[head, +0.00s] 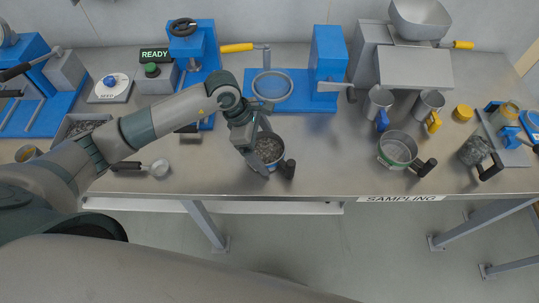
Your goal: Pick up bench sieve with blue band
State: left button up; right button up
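A round pan with dark grains (270,148) and a black handle stands near the bench's front edge. A little blue seems to show on its side, so it may be the sieve with the blue band. My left gripper (258,146) is at its left rim, overlapping it. Whether the fingers grip the rim is unclear. Another sieve with a green band (398,149) and a black handle stands empty to the right. My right gripper is out of view.
The steel bench (330,160) is clear between the two pans. Metal jugs (379,102) with blue and yellow handles stand at right. A grain-filled cup (474,151) is farther right. A scoop (159,168) lies at left. A blue press (328,60) stands behind.

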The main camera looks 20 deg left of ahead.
aim_at(267, 156)
pick_arm(q)
jog(key=c, duration=0.5)
jog(key=shift+r, duration=0.1)
jog(key=shift+c, duration=0.2)
jog(key=shift+r+b, duration=0.45)
jog(key=shift+b, duration=0.05)
jog(key=r+b, duration=0.2)
jog(key=r, duration=0.1)
jog(key=shift+s+d+r, duration=0.1)
jog(key=shift+s+d, duration=0.1)
jog(key=shift+d, duration=0.15)
jog(key=s+d+r+b, duration=0.4)
jog(key=s+d+r, duration=0.2)
jog(key=s+d, duration=0.1)
jog(key=shift+d+r, duration=0.4)
jog(key=shift+d, duration=0.25)
